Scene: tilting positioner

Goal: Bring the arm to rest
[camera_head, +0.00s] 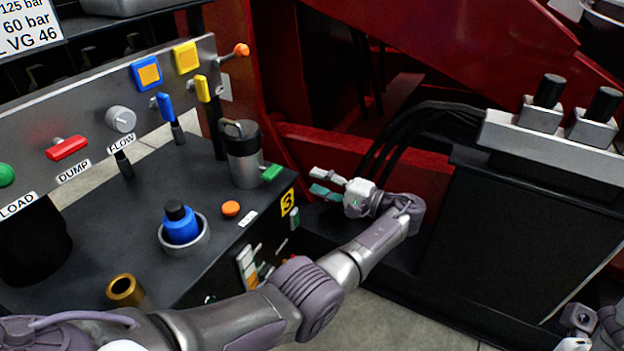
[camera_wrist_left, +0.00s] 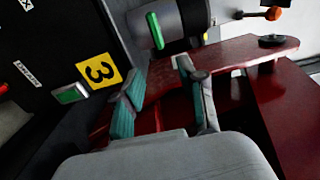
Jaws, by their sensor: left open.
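My left arm (camera_head: 370,245) reaches in from the lower left across the front of the dark console. Its gripper (camera_head: 325,183) is open and empty, with its fingers pointing left, to the right of the yellow "3" label (camera_head: 288,201). In the left wrist view the two fingers (camera_wrist_left: 158,88) stand apart with teal pads, and nothing is between them. A grey cylinder with a green handle (camera_wrist_left: 168,22) lies beyond the fingertips there. A part of my right arm shows at the lower right edge of the head view, but its gripper fingers cannot be made out.
The console top (camera_head: 100,240) carries a blue knob (camera_head: 180,226), an orange button (camera_head: 231,208) and a canister (camera_head: 241,155). A panel with levers (camera_head: 110,110) rises behind. A red frame (camera_head: 470,60) and black hoses (camera_head: 400,130) stand close to the gripper. Floor shows below the arm.

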